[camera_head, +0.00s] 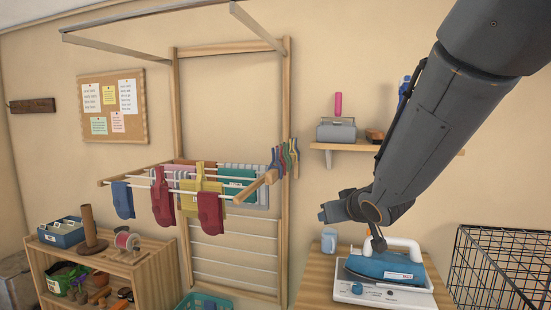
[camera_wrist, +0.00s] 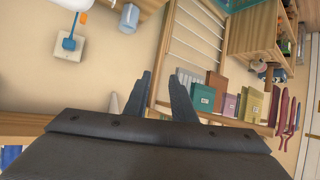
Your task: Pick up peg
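Several clothes pegs (camera_head: 288,155), in blue, green and red, hang in a cluster at the right end of the drying rack (camera_head: 228,203) in the head view. I cannot pick them out in the wrist view. My gripper (camera_wrist: 162,76) shows in the wrist view with its two dark fingers apart and nothing seen between them. In the head view my arm comes down from the upper right, and its wrist is to the right of the pegs and below them, above the iron (camera_head: 385,265). The fingers are not clear there.
Coloured clothes (camera_head: 210,212) hang from the rack. A wall shelf (camera_head: 345,147) is above right of the pegs. A wire crate (camera_head: 500,270) is at lower right. A wooden shelf unit (camera_head: 155,272) is at lower left. The wall between rack and arm is bare.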

